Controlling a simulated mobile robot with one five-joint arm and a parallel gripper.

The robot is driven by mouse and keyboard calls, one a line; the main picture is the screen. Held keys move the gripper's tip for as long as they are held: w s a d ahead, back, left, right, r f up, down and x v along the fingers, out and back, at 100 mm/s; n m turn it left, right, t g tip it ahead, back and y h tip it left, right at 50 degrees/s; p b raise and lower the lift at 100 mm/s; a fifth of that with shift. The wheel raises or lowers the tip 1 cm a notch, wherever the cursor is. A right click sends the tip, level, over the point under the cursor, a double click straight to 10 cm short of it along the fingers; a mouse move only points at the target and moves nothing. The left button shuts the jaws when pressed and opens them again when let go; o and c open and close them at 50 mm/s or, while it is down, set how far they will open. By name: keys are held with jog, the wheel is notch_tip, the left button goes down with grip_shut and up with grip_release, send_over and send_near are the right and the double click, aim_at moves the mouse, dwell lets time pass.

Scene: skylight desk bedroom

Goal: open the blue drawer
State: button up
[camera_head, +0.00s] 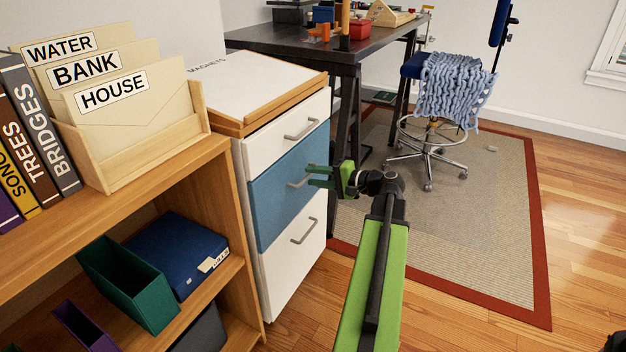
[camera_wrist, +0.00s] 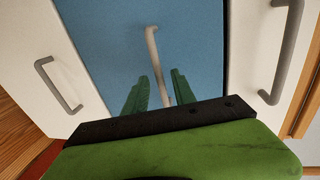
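The blue drawer (camera_head: 278,194) is the middle one of a white cabinet and looks shut, flush with the drawers above and below. Its grey bar handle (camera_head: 299,183) is on the front. In the wrist view the blue drawer (camera_wrist: 190,40) fills the middle and its handle (camera_wrist: 157,65) runs down between my fingers. My gripper (camera_head: 318,176) is at the handle, with its green fingers pointing at the drawer front. In the wrist view my gripper (camera_wrist: 162,90) is open, one finger on each side of the handle, with gaps visible.
White drawers sit above (camera_head: 290,130) and below (camera_head: 295,250) the blue one. A wooden shelf (camera_head: 215,165) with files and books stands at the left. A dark desk (camera_head: 310,48) and a chair (camera_head: 430,120) are behind. A rug (camera_head: 450,240) covers clear floor to the right.

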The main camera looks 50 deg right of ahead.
jog(key=shift+w+a+f, duration=0.1)
jog(key=shift+w, duration=0.3)
grip_shut()
dwell(1.2)
